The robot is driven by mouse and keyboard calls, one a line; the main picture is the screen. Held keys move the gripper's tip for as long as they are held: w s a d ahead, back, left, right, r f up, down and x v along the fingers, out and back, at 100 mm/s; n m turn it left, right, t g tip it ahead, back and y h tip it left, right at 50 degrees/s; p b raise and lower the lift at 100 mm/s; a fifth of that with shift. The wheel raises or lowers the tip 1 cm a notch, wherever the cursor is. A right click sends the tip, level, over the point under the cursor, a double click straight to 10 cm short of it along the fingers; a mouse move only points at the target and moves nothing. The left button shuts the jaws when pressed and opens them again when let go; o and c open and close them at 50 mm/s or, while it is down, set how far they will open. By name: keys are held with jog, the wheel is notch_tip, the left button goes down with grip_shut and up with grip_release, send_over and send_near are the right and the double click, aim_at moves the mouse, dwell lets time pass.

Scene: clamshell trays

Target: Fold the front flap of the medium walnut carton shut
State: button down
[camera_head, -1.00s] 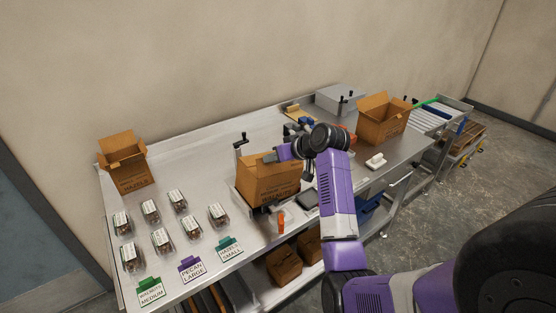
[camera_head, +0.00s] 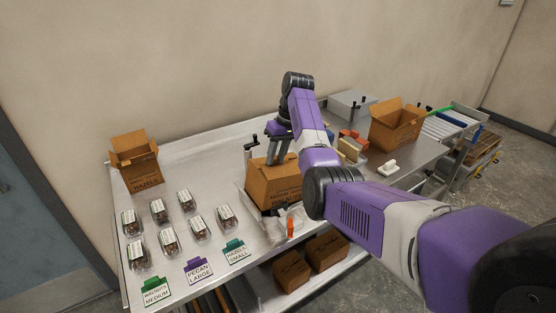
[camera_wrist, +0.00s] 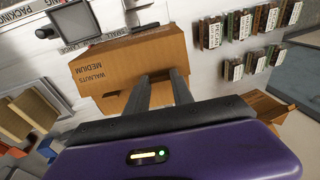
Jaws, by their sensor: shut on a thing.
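The medium walnut carton (camera_head: 272,186) stands upright in the middle of the bench, its printed face towards the front. In the wrist view its printed face (camera_wrist: 95,68) and top show ahead of my fingers. My gripper (camera_head: 278,152) is at the top of the carton on its far side, pointing down. In the wrist view my gripper (camera_wrist: 162,78) has its two fingers at the carton's near edge. It appears shut on a carton flap there. The fingers hide most of that flap, and I cannot tell which flap it is.
An open hazelnut carton (camera_head: 136,168) stands at the back left and another open carton (camera_head: 396,130) at the right. Several clamshells (camera_head: 197,228) and label cards (camera_head: 197,268) lie at the left front. A crank handle (camera_head: 250,147) stands just left of the walnut carton.

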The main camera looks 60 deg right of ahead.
jog(key=shift+w+d+f+g+y+b, duration=0.1)
jog(key=shift+w+f+g+y+b, duration=0.3)
jog(key=shift+b, duration=0.85)
jog(key=shift+w+f+g+y+b, duration=0.15)
jog(key=shift+f+g+y+b, duration=0.4)
jog(key=shift+b, duration=1)
jog(key=shift+d+r, duration=0.1)
jog(key=shift+r, duration=0.1)
jog(key=c, duration=1.1)
grip_release()
jog(key=shift+r, duration=0.25)
